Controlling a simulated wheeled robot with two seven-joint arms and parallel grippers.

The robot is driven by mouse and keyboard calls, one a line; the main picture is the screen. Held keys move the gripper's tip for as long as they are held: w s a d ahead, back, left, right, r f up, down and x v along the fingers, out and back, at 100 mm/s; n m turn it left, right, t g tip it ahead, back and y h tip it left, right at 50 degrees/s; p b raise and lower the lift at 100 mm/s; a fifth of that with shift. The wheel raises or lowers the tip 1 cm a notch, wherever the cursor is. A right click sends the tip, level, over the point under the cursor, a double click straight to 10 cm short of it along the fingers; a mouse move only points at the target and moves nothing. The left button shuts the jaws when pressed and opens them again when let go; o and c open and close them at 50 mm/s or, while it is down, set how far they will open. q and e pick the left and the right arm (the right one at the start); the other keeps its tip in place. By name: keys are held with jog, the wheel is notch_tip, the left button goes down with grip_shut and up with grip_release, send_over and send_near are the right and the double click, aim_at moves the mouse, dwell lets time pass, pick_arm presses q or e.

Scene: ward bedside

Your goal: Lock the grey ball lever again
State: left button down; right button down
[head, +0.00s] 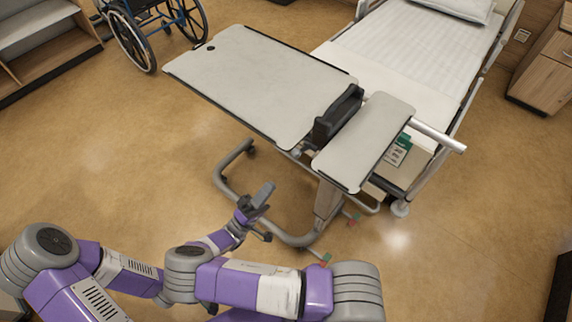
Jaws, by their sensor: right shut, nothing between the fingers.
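The grey ball lever cannot be made out for certain. A small grey part (297,152) shows under the near edge of the overbed table's large top (245,85), too small to tell whether it is the lever or how it is set. My right gripper (264,193) is shut and empty. In the picture it lies left of the table's column (327,200), over the base frame (228,180), and it looks apart from the table. My left gripper is not in view; only its arm shows at the lower left.
A small side top (366,142) stands right of a black bracket (338,114). Small red and green pieces (325,259) sit low by the base. The bed (415,45) is behind, a wheelchair (150,35) at the back left. Floor at left is clear.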

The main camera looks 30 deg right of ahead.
aim_at(303, 149)
jog(key=x, duration=0.9)
jog(key=shift+d+r, duration=0.15)
jog(key=shift+d, duration=0.15)
jog(key=shift+r, duration=0.1)
